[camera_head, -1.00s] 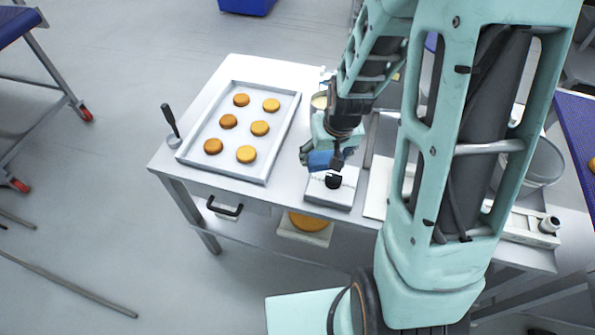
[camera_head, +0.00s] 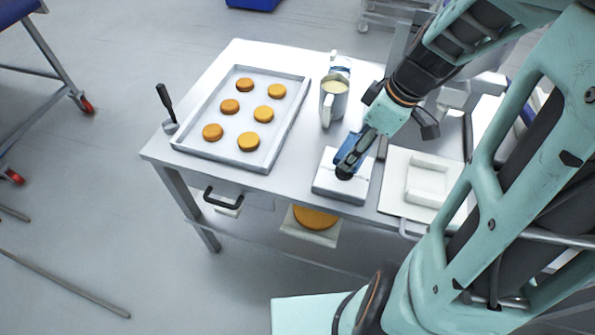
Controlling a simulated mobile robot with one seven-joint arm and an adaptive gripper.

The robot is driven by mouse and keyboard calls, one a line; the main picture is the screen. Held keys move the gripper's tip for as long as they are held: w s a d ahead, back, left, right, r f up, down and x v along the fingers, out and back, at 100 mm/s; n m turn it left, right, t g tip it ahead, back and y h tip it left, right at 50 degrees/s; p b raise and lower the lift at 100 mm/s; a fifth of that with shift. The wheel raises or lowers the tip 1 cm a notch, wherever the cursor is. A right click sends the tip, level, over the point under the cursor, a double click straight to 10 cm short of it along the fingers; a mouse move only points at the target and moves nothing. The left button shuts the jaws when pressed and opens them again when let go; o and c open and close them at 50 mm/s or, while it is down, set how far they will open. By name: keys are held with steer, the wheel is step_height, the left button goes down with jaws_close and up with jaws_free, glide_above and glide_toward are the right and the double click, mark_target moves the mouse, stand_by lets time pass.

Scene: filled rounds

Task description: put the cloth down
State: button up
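The blue cloth (camera_head: 347,146) is bunched at the fingers of my gripper (camera_head: 347,167), and the dark fingers partly hide it. My gripper looks shut on the cloth, though the fingertips are small in this view. It points down and to the left, over a low white box-like block (camera_head: 327,184) at the front of the metal table (camera_head: 283,180). I cannot tell whether the cloth or the fingertips touch the block's top.
A tray (camera_head: 187,152) of several round cakes (camera_head: 249,141) lies at the left, with a dark-handled tool (camera_head: 167,108) beside it. A jug of pale liquid (camera_head: 333,103) stands behind my gripper. A white board (camera_head: 396,197) lies at the right. Bare table shows between tray and block.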

steer(key=shift+s+a+r+n+g+b, duration=0.1)
steer(key=shift+s+n+g+b, duration=0.15)
steer(key=shift+n, duration=0.35)
steer(key=shift+s+a+r+n+g+b, duration=0.15)
steer(key=shift+n+b, duration=0.2)
steer(key=shift+n, duration=0.25)
steer(key=shift+w+a+f, duration=0.1)
steer(key=shift+a+f, duration=0.05)
steer(key=shift+a, duration=0.1)
steer(key=w+a+f, duration=0.1)
steer(key=a, duration=0.1)
steer(key=w+a+f, duration=0.1)
steer(key=a, duration=0.1)
steer(key=w+a+f, duration=0.1)
steer(key=w+a, duration=0.1)
steer(key=shift+w+a+f, duration=0.1)
steer(key=shift+a+f, duration=0.1)
glide_toward(296, 167)
steer(key=shift+b+x, duration=0.35)
steer(key=shift+x, duration=0.4)
steer(key=shift+w+a+f, duration=0.15)
steer(key=shift+a+f, duration=0.25)
steer(key=shift+f, duration=0.05)
steer(key=x, duration=0.2)
steer(key=shift+f, duration=0.3)
steer(key=shift+d+f, duration=0.1)
steer(key=shift+f, duration=0.4)
